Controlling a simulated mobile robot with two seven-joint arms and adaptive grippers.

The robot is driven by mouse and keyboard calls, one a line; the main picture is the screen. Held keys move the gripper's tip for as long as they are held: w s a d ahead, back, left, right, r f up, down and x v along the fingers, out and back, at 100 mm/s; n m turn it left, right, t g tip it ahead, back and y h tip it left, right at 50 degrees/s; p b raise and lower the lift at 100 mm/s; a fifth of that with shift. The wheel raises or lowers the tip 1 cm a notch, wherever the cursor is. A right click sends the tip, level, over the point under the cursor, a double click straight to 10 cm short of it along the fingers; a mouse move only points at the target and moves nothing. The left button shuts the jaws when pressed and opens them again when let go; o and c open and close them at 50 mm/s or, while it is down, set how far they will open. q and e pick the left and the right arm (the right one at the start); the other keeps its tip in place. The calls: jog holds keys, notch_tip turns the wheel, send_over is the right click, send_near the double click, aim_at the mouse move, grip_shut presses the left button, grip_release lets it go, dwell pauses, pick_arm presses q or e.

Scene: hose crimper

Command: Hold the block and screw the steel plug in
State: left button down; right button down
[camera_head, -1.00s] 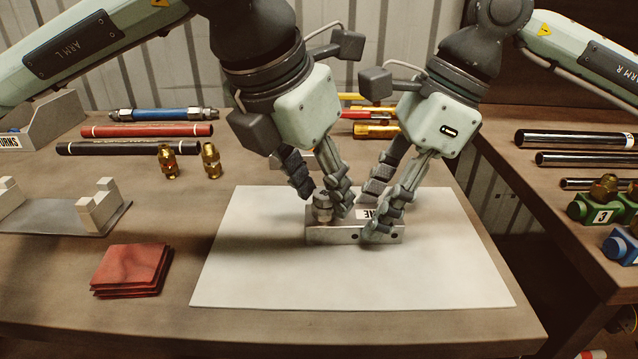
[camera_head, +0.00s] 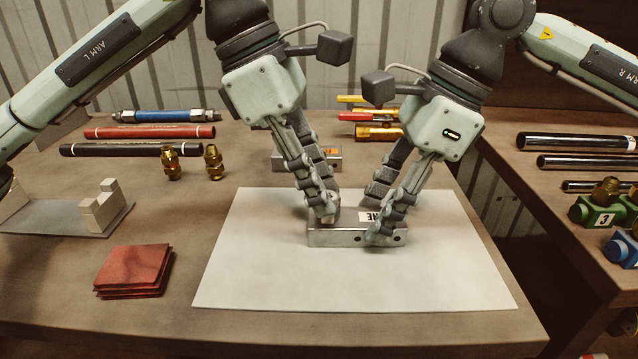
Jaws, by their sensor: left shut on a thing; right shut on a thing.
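The steel block (camera_head: 340,237) lies on the white mat (camera_head: 260,275) in the middle of the table. It is a low metal bar with a white label and dark holes in its front face. My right gripper (camera_head: 384,226) is shut on the block's right part, one finger in front and one behind. My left gripper (camera_head: 328,210) points down over the block's left end and is shut on the steel plug at its top. The fingers hide nearly all of the plug, so I cannot tell how deep it sits.
A second metal block (camera_head: 334,161) stands behind my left gripper. Red cloths (camera_head: 132,268), a grey fixture (camera_head: 98,212) and two brass fittings (camera_head: 213,161) are on the left. Hoses (camera_head: 150,132) lie behind them. The mat's front is clear.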

pick_arm(q)
jog(key=m+g, duration=0.1)
jog(key=m, duration=0.1)
jog(key=m+g+y, duration=0.1)
jog(key=m, duration=0.1)
jog(key=f+m, duration=0.1)
jog(key=m, duration=0.2)
jog(key=shift+w+d+g, duration=0.15)
jog(key=shift+d+g, duration=0.1)
jog(key=shift+g, duration=0.15)
pick_arm(e)
jog(key=shift+s+f, duration=0.15)
pick_arm(q)
jog(key=m+y, duration=0.1)
jog(key=m, duration=0.1)
jog(key=m+g, duration=0.1)
jog(key=m, duration=0.1)
jog(key=shift+d+m+y, duration=0.2)
jog(key=shift+m+y, duration=0.1)
jog(key=shift+y, duration=0.1)
jog(key=c, duration=1.7)
grip_release()
jog(key=shift+a+m+y, duration=0.1)
jog(key=shift+m+y, duration=0.2)
jog(key=shift+m, duration=0.3)
jog(key=o, duration=0.5)
jog(key=shift+w, duration=0.1)
jog(key=shift+r, duration=0.1)
